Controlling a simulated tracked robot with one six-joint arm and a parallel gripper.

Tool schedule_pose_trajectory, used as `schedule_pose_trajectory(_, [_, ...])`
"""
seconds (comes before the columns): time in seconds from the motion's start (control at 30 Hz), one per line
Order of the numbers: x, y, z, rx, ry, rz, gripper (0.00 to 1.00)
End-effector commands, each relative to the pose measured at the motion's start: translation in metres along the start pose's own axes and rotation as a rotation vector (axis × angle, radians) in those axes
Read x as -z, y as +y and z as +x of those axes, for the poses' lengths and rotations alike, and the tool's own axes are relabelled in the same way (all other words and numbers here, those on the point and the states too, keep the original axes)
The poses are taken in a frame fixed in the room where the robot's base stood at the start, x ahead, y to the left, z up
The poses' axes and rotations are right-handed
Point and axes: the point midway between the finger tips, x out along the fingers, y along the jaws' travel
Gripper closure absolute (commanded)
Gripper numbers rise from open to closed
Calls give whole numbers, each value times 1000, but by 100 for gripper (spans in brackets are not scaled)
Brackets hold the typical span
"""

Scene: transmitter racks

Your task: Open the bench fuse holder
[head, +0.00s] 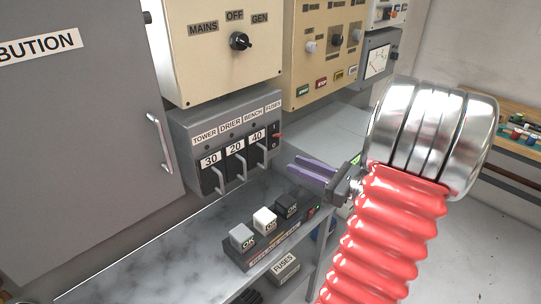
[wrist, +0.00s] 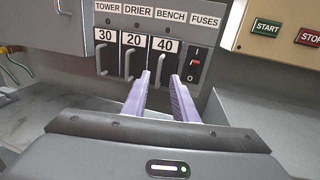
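The fuse unit (head: 188,128) has holders labelled TOWER, DRIER and BENCH. The bench fuse holder (head: 257,147), marked 40, is the right-hand one and has a metal bar handle. All three holders look closed, flush in the unit. My gripper (head: 291,168) has purple fingers, pointing at the unit from the right. In the wrist view my gripper (wrist: 160,82) is open and empty, with a gap between the fingertips. Whether a finger touches the handle I cannot tell.
A red switch (wrist: 195,63) under FUSES is just right of the bench holder. A grey cabinet door (head: 85,130) stands left.

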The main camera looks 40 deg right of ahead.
Motion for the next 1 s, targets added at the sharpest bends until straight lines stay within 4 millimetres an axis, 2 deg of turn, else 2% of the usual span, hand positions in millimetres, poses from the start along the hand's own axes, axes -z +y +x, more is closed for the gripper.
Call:
schedule_pose_trajectory(0.7, [0,1,91,-2,-1,0,74])
schedule_pose_trajectory(1.0, [0,0,102,2,-1,0,74])
